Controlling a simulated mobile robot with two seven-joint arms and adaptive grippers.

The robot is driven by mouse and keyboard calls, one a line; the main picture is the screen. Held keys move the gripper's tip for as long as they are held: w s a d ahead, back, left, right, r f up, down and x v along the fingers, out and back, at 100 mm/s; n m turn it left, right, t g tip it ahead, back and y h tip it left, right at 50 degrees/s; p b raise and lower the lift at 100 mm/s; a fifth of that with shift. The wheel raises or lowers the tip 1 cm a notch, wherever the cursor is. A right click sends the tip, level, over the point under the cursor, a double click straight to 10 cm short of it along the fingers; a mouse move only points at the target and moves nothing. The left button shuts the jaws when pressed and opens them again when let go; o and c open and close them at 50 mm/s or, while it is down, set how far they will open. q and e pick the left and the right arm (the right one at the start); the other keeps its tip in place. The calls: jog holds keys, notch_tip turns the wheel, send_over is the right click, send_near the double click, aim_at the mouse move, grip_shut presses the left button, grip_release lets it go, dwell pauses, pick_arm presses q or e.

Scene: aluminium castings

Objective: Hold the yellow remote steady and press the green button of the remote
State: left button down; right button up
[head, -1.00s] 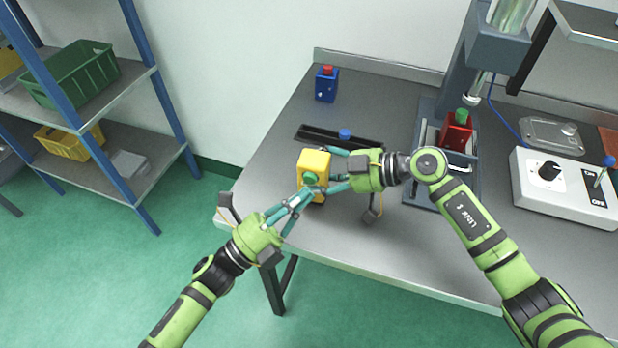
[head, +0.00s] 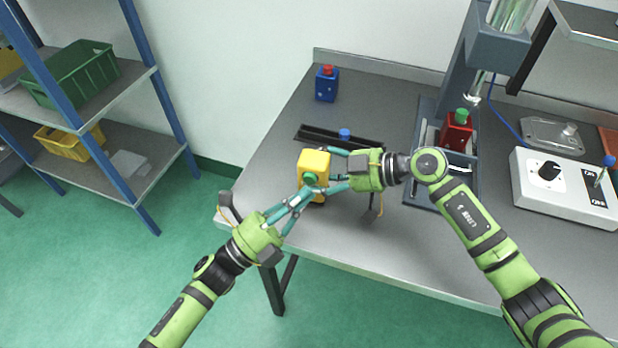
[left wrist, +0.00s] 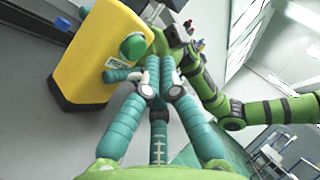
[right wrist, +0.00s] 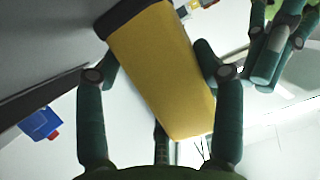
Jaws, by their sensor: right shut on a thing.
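The yellow remote (head: 315,161) stands upright over the front left part of the table, with its green button (head: 310,179) on the face toward my left gripper. My right gripper (head: 338,168) is shut on the remote from the right; in the right wrist view its fingers flank the yellow body (right wrist: 165,70). My left gripper (head: 312,192) is shut and empty, its fingers bunched together. In the left wrist view its fingertips (left wrist: 145,78) are just beside the green button (left wrist: 132,46), close to the remote's face (left wrist: 95,50). I cannot tell whether they touch the button.
A blue box with a red button (head: 327,84) stands at the back left of the table (head: 275,150). A red box with a green button (head: 456,132) sits at the press. A white control box (head: 560,190) is on the right. A shelf (head: 110,175) stands left.

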pick_arm(q)
jog(key=shift+w, duration=0.15)
pick_arm(e)
jog(key=shift+f, duration=0.15)
pick_arm(q)
jog(key=shift+w+d, duration=0.15)
jog(key=shift+w, duration=0.15)
jog(key=shift+w, duration=0.2)
dwell(0.6)
jog(key=shift+w, duration=0.15)
pick_arm(e)
jog(key=shift+s+a+r, duration=0.1)
jog(key=shift+s+r, duration=0.1)
dwell(0.3)
pick_arm(q)
jog(key=shift+s+f, duration=0.1)
jog(key=shift+s, duration=0.1)
pick_arm(e)
jog(key=shift+w, duration=0.15)
pick_arm(q)
jog(key=shift+s+f, duration=0.1)
jog(key=shift+s, duration=0.05)
pick_arm(e)
jog(key=shift+w+f, duration=0.1)
pick_arm(q)
jog(key=shift+s, duration=0.2)
jog(key=shift+s, duration=0.1)
